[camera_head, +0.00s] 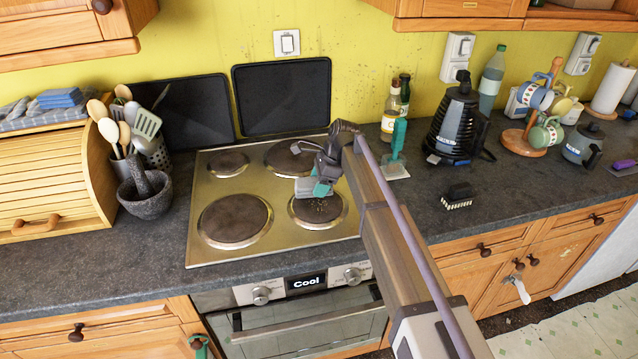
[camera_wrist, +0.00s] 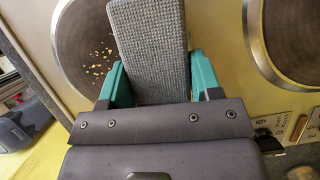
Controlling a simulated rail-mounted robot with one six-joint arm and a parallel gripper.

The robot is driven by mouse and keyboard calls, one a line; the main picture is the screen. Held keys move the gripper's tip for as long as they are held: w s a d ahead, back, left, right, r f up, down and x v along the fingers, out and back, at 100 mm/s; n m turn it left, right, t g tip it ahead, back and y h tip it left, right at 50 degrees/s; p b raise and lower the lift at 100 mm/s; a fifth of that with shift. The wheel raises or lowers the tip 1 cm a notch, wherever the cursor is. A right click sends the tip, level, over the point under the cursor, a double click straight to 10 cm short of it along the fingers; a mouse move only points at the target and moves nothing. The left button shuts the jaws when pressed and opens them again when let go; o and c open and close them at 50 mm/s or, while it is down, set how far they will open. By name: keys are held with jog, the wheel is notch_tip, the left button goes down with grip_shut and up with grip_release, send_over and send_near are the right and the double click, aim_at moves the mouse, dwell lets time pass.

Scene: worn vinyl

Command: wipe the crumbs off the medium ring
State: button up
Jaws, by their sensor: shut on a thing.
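The cooker's hob plate (camera_head: 270,233) carries several dark rings. The front right ring (camera_head: 335,213) has yellowish crumbs (camera_head: 318,205) on it; in the wrist view the crumbs (camera_wrist: 92,60) lie scattered left of the grey pad. My gripper (camera_head: 322,188) is over the back part of this ring. Its teal fingers (camera_wrist: 160,85) are shut on a grey, rough-textured block-like pad (camera_wrist: 150,40), which also shows in the head view (camera_head: 304,187). The pad is over the crumbed ring; I cannot tell whether it touches. It hides part of the ring in the wrist view.
The front left ring (camera_head: 235,220) is larger; the back left ring (camera_head: 227,164) is smaller. Two black panels (camera_head: 283,97) stand behind the hob. A stone mortar (camera_head: 146,193) stands left.

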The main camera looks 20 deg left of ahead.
aim_at(318, 202)
jog(key=shift+s+d, duration=0.45)
jog(key=shift+s, duration=0.3)
jog(key=shift+s+d, duration=0.45)
jog(key=shift+s, duration=0.25)
jog(key=shift+s+d, duration=0.45)
jog(key=shift+s, duration=0.3)
jog(key=shift+s, duration=0.1)
jog(key=shift+s+d, duration=0.45)
jog(key=shift+s, duration=0.25)
jog(key=shift+s+d, duration=0.45)
jog(key=shift+s, duration=0.25)
jog(key=shift+s+d, duration=0.45)
jog(key=shift+s, duration=0.25)
jog(key=shift+w, duration=0.1)
jog(key=shift+w+a, duration=0.45)
jog(key=shift+w, duration=0.25)
jog(key=shift+w+a, duration=0.5)
jog(key=shift+w, duration=0.25)
jog(key=shift+w+a, duration=0.45)
jog(key=shift+w, duration=0.25)
jog(key=shift+w, duration=0.1)
